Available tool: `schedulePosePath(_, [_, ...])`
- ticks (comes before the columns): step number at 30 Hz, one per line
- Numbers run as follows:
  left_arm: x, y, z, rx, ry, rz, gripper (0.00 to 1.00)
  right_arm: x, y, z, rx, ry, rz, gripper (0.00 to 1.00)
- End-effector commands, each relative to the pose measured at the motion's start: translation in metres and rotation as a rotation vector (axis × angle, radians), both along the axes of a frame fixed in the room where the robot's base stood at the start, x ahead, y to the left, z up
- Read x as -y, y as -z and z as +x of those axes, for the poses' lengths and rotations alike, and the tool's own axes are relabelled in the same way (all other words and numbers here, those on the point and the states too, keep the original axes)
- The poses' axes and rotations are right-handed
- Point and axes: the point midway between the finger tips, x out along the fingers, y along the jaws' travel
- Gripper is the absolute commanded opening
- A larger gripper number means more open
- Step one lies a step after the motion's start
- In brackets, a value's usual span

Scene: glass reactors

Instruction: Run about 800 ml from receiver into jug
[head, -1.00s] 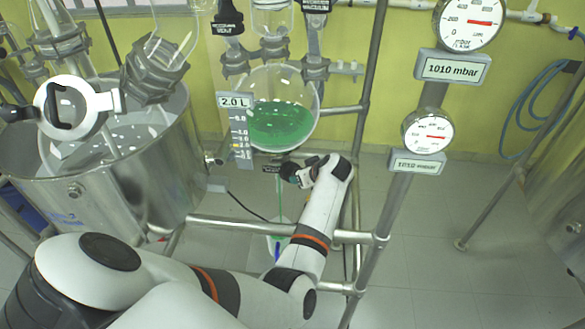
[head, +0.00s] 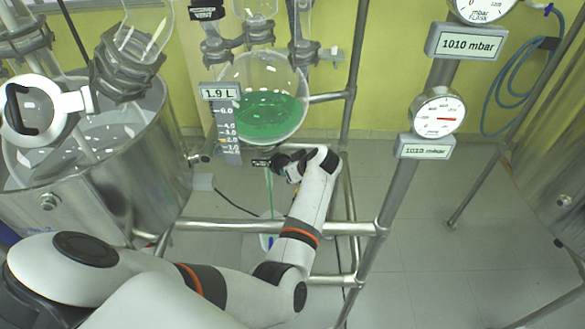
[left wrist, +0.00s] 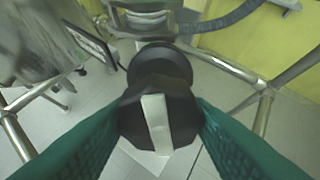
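The receiver (head: 262,115) is a round glass vessel holding green liquid. Its tag (head: 219,93) reads 1.9 L. Under it, my left gripper (head: 274,163) is at the outlet valve. In the left wrist view its teal fingers (left wrist: 160,122) press on both sides of a black valve knob (left wrist: 158,125) with a pale stripe. A thin green stream (head: 270,188) falls below the valve. The jug (head: 266,242) stands low beneath it, partly hidden by a frame rail and my arm; its fill level cannot be read. My right gripper is not in view.
A steel vessel (head: 110,185) stands at left. Steel frame rails (head: 340,228) surround the area beneath the receiver. A post at right carries gauges (head: 437,117) and 1010 mbar displays (head: 467,43). The floor at right is mostly clear.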

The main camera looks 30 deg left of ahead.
Motion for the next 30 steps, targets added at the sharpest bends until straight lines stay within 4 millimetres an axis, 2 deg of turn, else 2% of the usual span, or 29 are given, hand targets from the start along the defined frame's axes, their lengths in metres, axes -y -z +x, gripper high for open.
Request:
schedulePosePath(14, [-0.0022,-0.0003,0.0002,-0.079,0.049,0.037,0.22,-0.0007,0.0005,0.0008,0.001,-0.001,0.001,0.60])
schedulePosePath(30, [-0.0026,-0.0009,0.0009,-0.457,0.285,0.201,0.22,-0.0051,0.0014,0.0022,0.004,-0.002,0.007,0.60])
